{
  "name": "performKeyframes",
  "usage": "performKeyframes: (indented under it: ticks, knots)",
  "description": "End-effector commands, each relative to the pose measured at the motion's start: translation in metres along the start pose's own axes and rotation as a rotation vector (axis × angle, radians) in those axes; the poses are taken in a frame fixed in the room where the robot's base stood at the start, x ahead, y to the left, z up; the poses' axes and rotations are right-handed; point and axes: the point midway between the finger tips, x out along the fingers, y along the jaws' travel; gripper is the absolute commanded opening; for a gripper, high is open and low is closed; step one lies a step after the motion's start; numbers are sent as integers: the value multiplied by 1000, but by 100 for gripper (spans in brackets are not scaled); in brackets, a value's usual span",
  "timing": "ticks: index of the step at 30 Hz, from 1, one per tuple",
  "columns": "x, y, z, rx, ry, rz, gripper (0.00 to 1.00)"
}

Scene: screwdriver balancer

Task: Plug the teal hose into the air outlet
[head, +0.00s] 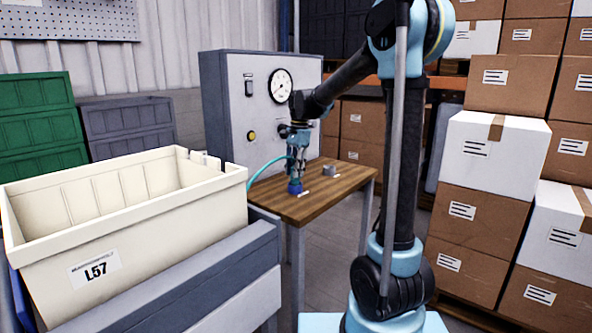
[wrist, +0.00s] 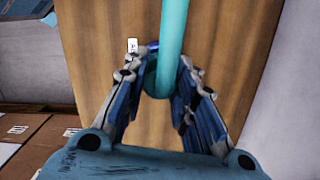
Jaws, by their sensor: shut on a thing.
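The teal hose (head: 262,169) arcs from the left of the bench up to my gripper (head: 294,172) in the head view. In the wrist view the hose (wrist: 172,32) runs from the top edge down to its wider end, between the fingers of my gripper (wrist: 162,68). My gripper is shut on the hose end and points down over the wooden bench. A blue fitting (head: 295,188) stands on the bench directly below the fingers; contact is unclear. A grey round fitting (head: 329,170) stands to its right. I cannot tell which part is the air outlet.
A grey panel (head: 222,110) with a gauge (head: 280,86) and a yellow button (head: 252,135) stands behind the wooden bench (head: 318,207). A cream crate (head: 160,215) is at the left front. Stacked cartons (head: 470,200) stand at the right. The bench's front right is clear.

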Motion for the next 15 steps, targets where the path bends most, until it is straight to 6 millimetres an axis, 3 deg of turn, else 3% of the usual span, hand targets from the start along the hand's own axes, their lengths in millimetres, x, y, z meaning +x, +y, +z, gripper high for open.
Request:
performKeyframes:
  ticks: [15]
  knots:
    - [10,0,-1,0,0,0,0]
